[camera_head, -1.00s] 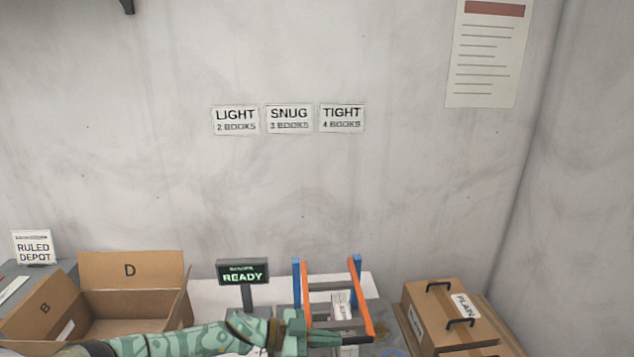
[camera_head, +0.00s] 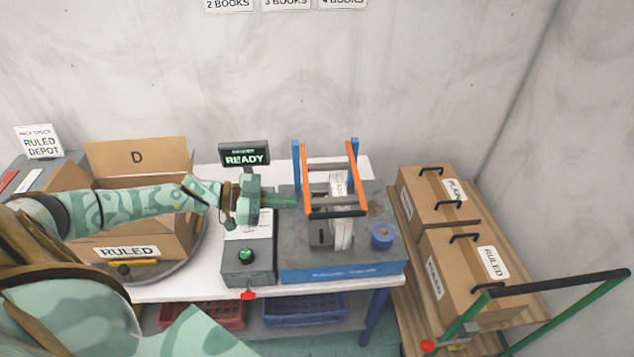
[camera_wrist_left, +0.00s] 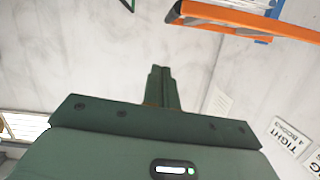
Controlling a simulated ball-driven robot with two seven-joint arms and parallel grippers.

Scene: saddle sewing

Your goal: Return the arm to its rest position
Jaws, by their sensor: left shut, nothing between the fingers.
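My left arm reaches in from the left over the table. Its green left gripper (camera_head: 290,201) is shut and empty, above the table between the READY display and the sewing frame. The left wrist view also shows the shut fingers (camera_wrist_left: 161,85) with nothing between them. The frame (camera_head: 335,213) has blue posts and orange bars, with a pale strip (camera_head: 341,232) upright inside it. The fingertips are close to its left side; I cannot tell whether they touch. My right gripper is not in view.
A box D (camera_head: 135,157) marked RULED stands at the left. The READY display (camera_head: 245,156) and a grey box with a green button (camera_head: 247,262) stand mid-table. A blue spool (camera_head: 382,236) is right of the frame. A cart (camera_head: 407,290) with handled cartons (camera_head: 464,265) stands at the right.

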